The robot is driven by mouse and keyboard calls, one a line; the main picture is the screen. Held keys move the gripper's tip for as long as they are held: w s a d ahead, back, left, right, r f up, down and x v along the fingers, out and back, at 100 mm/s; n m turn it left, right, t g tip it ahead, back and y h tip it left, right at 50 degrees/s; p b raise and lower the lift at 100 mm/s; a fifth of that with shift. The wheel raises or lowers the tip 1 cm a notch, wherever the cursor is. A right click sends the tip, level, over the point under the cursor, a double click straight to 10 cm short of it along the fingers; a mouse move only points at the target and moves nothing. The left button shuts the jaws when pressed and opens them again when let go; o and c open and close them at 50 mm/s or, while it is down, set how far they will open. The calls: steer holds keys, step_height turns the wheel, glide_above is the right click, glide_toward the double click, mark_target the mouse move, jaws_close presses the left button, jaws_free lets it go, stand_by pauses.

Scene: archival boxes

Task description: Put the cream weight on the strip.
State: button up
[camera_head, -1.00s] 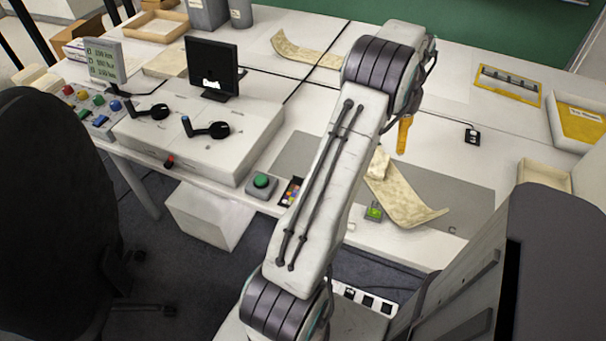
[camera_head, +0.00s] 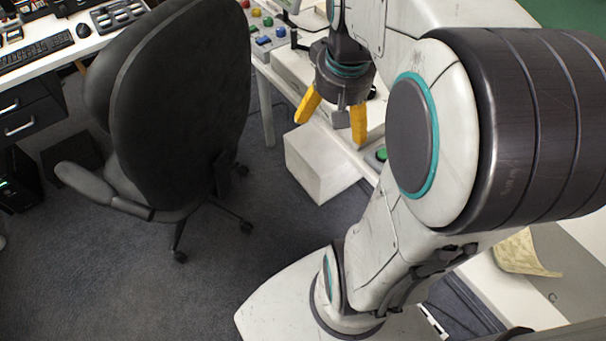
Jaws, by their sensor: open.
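My gripper (camera_head: 332,128) is open, with its orange-yellow fingers spread and pointing down. I see nothing held between them. It hangs in front of the white bench equipment, right of the black chair. The strip (camera_head: 525,253), a curled cream parchment piece, shows only in part at the lower right, on the grey mat. My arm hides the rest of it. My gripper is well to the left of the strip. I cannot make out the cream weight in this view; my arm covers much of the bench.
A black office chair (camera_head: 180,100) stands left of my gripper. A white box (camera_head: 318,160) is below the bench edge. A green button (camera_head: 381,154) sits beside my arm. A desk with a keyboard (camera_head: 38,50) is at the upper left. Open carpet (camera_head: 150,290) lies at the lower left.

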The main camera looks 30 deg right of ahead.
steer(key=s+a+f+n, duration=0.1)
steer(key=s+a+n, duration=0.1)
steer(key=a, duration=0.4)
steer(key=s+a+f+n+t+y, duration=0.1)
steer(key=s+a+n, duration=0.1)
steer(key=s+a, duration=0.3)
steer(key=shift+s+a+f+n, duration=0.15)
steer(key=shift+a+f+n, duration=0.15)
steer(key=shift+a, duration=0.1)
